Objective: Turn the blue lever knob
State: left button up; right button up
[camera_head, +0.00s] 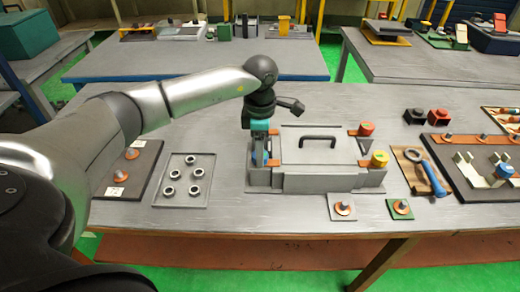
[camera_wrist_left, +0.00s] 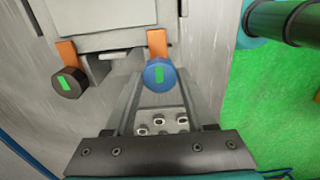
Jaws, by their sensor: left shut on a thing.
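The blue lever knob (camera_wrist_left: 158,75) has a green mark on its face and sits at the end of an orange lever (camera_wrist_left: 156,42) in the left wrist view. My left gripper (camera_wrist_left: 160,82) is shut on this knob, one finger on each side. In the head view my left gripper (camera_head: 265,155) points down at the left end of a grey box (camera_head: 310,145) with a black handle. The fingers mostly hide the knob there. My right gripper is in neither view.
A dark knob (camera_wrist_left: 70,82) is beside the blue one. Red (camera_head: 366,128) and yellow (camera_head: 379,158) knobs are on the box's right side.

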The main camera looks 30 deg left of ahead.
pick_arm(q)
grip_shut()
